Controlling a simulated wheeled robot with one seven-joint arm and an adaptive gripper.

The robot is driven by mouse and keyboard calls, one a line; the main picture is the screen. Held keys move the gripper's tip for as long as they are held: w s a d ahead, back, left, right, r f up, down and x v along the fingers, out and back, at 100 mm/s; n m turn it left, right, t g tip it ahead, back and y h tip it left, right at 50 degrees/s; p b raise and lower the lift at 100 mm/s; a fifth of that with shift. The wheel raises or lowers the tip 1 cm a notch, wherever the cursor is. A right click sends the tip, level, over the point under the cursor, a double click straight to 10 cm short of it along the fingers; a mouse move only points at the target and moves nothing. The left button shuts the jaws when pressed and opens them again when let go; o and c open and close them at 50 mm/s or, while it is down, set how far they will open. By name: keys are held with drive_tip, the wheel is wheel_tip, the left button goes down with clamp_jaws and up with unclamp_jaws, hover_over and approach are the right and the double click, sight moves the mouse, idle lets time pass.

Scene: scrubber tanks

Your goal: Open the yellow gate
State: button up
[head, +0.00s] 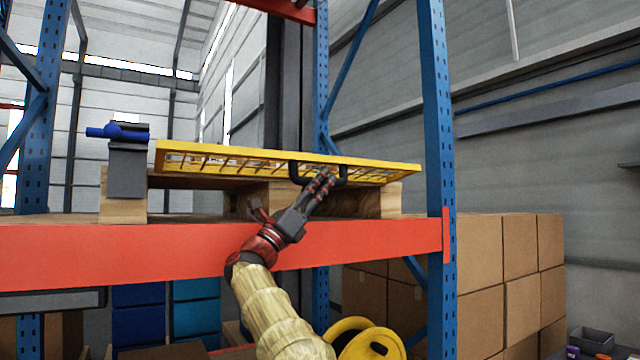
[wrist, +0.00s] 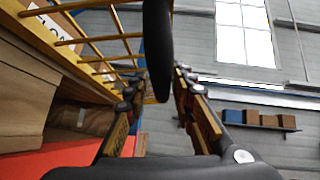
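The yellow gate (head: 230,158) is a mesh panel in a yellow frame, seen at a shallow angle above the wooden pallet on the rack shelf. A black handle (head: 292,172) sits on its near side. My gripper (head: 325,178) is at the right part of the handle. In the wrist view, the dark handle (wrist: 157,45) runs between the two fingers of my gripper (wrist: 157,88), with gaps showing on both sides. The fingers look open around it; contact is not visible. The gate's yellow bars (wrist: 95,40) show at upper left.
An orange beam (head: 150,250) crosses below the pallet (head: 375,202). A blue upright (head: 437,120) stands just right of the gate. A grey block with a blue lever (head: 128,165) stands at the gate's left end. Stacked cartons (head: 510,280) are at lower right.

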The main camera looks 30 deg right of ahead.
drive_tip(key=shift+o, duration=0.9)
drive_tip(key=v, duration=1.2)
